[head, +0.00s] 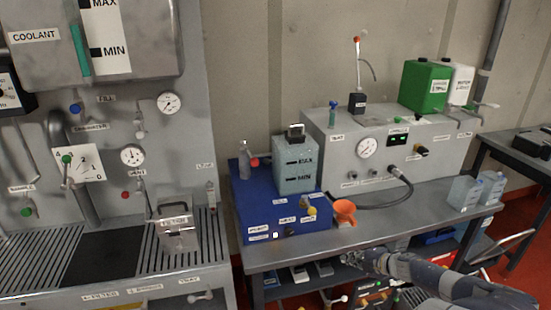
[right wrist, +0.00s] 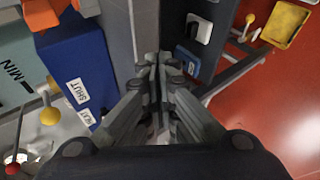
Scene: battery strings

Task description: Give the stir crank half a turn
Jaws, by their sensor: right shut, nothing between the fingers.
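No label reading "stir" is legible, so I cannot tell for certain which part is the stir crank. A pale tank (head: 295,168) marked MAX and MIN stands on a blue base (head: 262,215), with a dark handle-like part (head: 295,131) on top. A red knob (head: 254,162) sits at the tank's left, and a yellow knob (head: 311,210) on the base front. My right gripper (head: 347,257) is shut and empty, low at the bench's front edge, below and right of the base. Its closed fingers (right wrist: 158,62) show in the right wrist view, touching nothing visible. My left gripper is out of view.
An orange funnel (head: 344,211) stands right of the base. A grey console (head: 385,140) with gauge and hose is behind, carrying a green canister (head: 425,86). Clear bottles (head: 465,192) stand at the bench's right. The shelf below holds boxes. Bench top (head: 410,210) is mostly clear.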

